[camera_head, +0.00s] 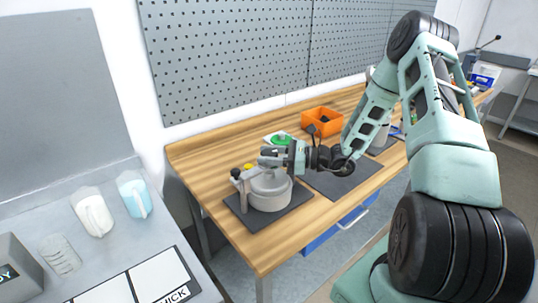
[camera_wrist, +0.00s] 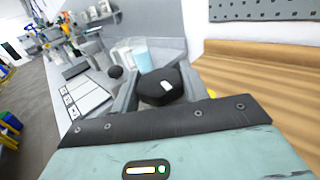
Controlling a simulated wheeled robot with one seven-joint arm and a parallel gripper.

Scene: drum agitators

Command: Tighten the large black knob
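The large black knob (camera_wrist: 160,87), dark and rounded with a small white mark on top, sits between the two fingers of my gripper (camera_wrist: 158,82) in the wrist view. The fingers lie close against its left and right sides, and I see no clear gap. In the head view my gripper (camera_head: 270,156) is over the grey round drum device (camera_head: 270,192), and the large knob is hidden or too small to tell there. A smaller black knob (camera_head: 235,172) tops a post at the device's left; a small dark knob (camera_wrist: 115,72) also shows in the wrist view.
The device stands on a dark mat (camera_head: 243,218) on the wooden bench (camera_head: 205,160). An orange bin (camera_head: 322,121) and a green-and-white item (camera_head: 279,139) are behind. A grey table (camera_head: 95,250) with a white jug (camera_head: 93,215) and a blue jug (camera_head: 134,193) is at left.

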